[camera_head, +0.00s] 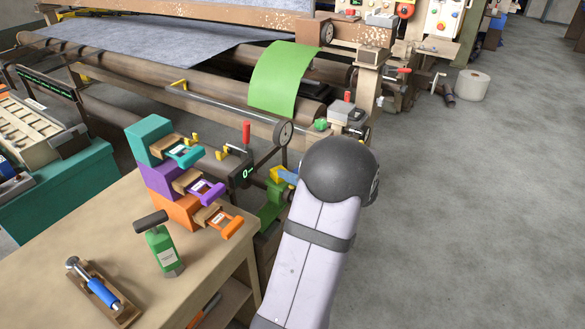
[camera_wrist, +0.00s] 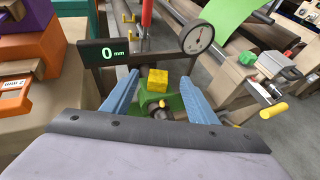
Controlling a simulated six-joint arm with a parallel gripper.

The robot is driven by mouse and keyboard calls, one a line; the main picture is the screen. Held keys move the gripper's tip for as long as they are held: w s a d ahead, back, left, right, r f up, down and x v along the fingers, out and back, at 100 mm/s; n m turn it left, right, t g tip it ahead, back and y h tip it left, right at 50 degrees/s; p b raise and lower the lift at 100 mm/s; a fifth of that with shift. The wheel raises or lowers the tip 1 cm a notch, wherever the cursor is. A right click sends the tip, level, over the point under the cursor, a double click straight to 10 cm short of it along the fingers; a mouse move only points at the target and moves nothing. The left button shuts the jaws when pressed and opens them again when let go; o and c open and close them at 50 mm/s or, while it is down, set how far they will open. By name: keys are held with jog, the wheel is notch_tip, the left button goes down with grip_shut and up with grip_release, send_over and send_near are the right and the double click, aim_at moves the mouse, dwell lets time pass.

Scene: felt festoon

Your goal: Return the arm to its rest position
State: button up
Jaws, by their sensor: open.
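My gripper shows in the wrist view (camera_wrist: 160,95) as two blue fingers spread apart, with nothing held between them. Beyond and between the fingers is a yellow block (camera_wrist: 158,80) on a green base (camera_wrist: 150,102); I cannot tell whether a finger touches anything. In the head view my grey arm reaches in from the lower right, and its dark rounded joint hides most of my gripper. Only a bit of blue finger (camera_head: 288,176) shows beside the green stand (camera_head: 272,205).
A gauge frame with a dial (camera_head: 285,133) and a 0 mm display (camera_wrist: 108,53) stands close to my fingers. A large roller machine is behind.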

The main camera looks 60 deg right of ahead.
jog(key=s+a+f+n+g+y, duration=0.2)
jog(key=s+a+f+n+y, duration=0.1)
jog(key=a+f+n, duration=0.3)
jog(key=s+a+f+n+g+y, duration=0.2)
jog(key=s+a+f+n, duration=0.1)
jog(key=a+f+n, duration=0.3)
jog(key=s+a+f+n+g+y, duration=0.2)
jog(key=s+a+n+g, duration=0.1)
jog(key=a+n, duration=0.3)
jog(key=s+a+f+n+g+y, duration=0.1)
jog(key=s+a+n+g, duration=0.25)
jog(key=a, duration=0.45)
jog(key=w+a+r+n+g+h, duration=0.1)
jog(key=w+a+r+n, duration=0.15)
jog(key=a+n, duration=0.4)
jog(key=w+a+r+n+h, duration=0.1)
jog(key=w+a+r+n, duration=0.1)
jog(key=w+a+n, duration=0.35)
jog(key=w+a+r+n+g+h, duration=0.1)
jog(key=a+r+n, duration=0.1)
jog(key=a+n, duration=0.65)
notch_tip(320, 180, up, 12)
jog(key=a+m+p, duration=0.1)
jog(key=a+p, duration=0.1)
jog(key=p, duration=1)
jog(key=shift+r+m, duration=0.25)
jog(key=shift+m, duration=0.05)
